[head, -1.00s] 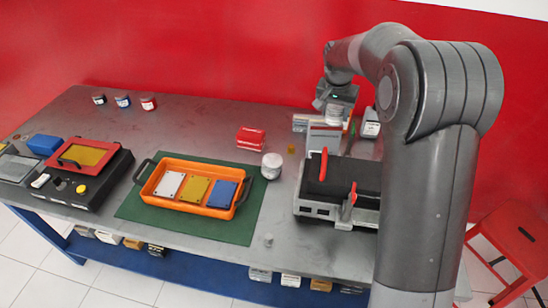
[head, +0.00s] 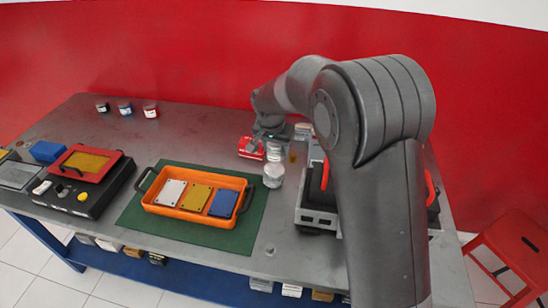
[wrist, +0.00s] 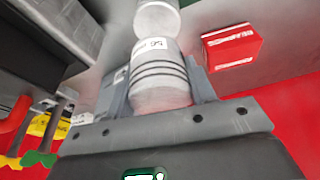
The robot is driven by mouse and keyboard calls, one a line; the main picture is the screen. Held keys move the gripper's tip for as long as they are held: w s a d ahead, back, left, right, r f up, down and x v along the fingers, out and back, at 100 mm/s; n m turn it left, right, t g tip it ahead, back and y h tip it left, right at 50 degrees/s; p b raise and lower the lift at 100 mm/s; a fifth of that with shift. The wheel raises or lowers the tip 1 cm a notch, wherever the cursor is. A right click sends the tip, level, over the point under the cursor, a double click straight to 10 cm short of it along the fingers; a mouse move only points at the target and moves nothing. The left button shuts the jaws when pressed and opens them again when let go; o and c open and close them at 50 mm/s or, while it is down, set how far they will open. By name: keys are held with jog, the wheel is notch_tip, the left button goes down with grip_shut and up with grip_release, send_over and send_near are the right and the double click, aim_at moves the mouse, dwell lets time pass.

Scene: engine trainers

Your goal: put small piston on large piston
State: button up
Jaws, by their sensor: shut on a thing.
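The large piston (head: 273,175) is a silvery cylinder standing upright on the table, right of the green mat in the head view. My gripper (head: 273,146) is shut on the small piston (head: 274,153), which appears just behind the large piston. In the wrist view the small piston (wrist: 160,76), with dark ring grooves and a small label, sits between the fingers of my gripper (wrist: 162,90). The large piston (wrist: 157,18) shows beyond it, cut by the top edge. Whether the two pistons touch, I cannot tell.
A red box (head: 251,148) lies close to the left of my gripper; it also shows in the wrist view (wrist: 231,47). An orange tray (head: 172,207) with plates stands on the green mat (head: 140,217). A black-topped machine (head: 318,200) stands at right, partly behind my arm.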

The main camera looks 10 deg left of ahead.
aim_at(274, 157)
jog(key=shift+a+f, duration=0.35)
jog(key=shift+f, duration=1.8)
jog(key=shift+f, duration=0.1)
jog(key=shift+f, duration=0.25)
jog(key=o, duration=1.1)
jog(key=shift+f, duration=0.1)
